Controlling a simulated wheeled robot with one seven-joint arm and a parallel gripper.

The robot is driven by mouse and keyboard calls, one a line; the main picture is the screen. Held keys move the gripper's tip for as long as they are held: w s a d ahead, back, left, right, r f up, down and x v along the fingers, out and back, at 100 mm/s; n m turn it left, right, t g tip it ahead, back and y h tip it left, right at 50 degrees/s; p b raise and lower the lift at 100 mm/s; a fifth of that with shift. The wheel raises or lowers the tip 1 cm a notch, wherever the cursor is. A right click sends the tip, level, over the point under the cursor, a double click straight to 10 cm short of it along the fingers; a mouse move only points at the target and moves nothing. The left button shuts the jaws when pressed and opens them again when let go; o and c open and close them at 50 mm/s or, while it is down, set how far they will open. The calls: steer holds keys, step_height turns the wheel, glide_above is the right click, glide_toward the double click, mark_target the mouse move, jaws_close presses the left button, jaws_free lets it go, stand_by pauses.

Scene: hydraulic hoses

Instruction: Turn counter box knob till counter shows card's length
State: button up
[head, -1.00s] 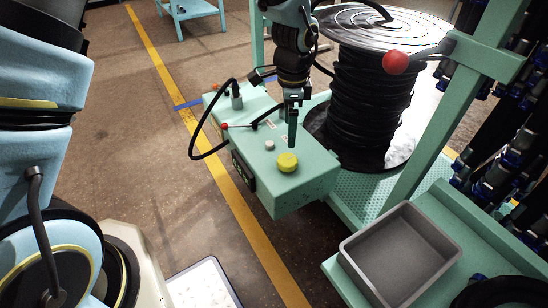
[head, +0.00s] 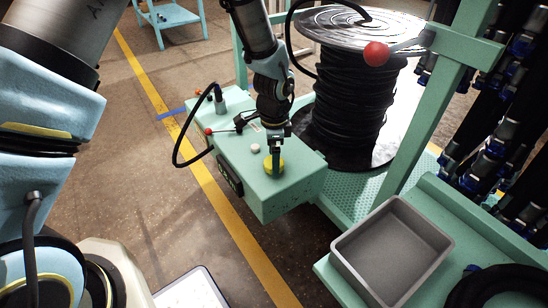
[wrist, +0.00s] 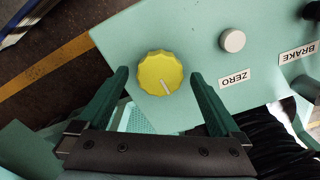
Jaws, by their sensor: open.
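The counter box (head: 265,185) is a green box with a yellow knob (head: 274,163) on its top. The knob also shows in the wrist view (wrist: 160,73), scalloped, with a white pointer line slanting to the lower right. My gripper (head: 276,150) is above the knob in the head view. In the wrist view its two green fingers (wrist: 158,88) are spread apart, one on each side of the knob, with gaps visible; I cannot tell whether they reach its height. The counter display (head: 230,180) is on the box's front side, too small to read. No card is readable.
A white button (wrist: 232,40) labelled ZERO sits beside the knob, with a BRAKE label (wrist: 299,52) further right. A red-tipped lever (head: 209,131) and looped cable are behind. A hose reel (head: 345,110) stands behind right; a grey tray (head: 392,250) lies front right.

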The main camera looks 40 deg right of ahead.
steer(key=c, duration=1.3)
steer(key=shift+r, duration=0.1)
steer(key=shift+n+p, duration=0.8)
steer(key=shift+n, duration=0.5)
steer(key=shift+n+p, duration=0.55)
steer(key=shift+n, duration=0.85)
steer(key=o, duration=1.3)
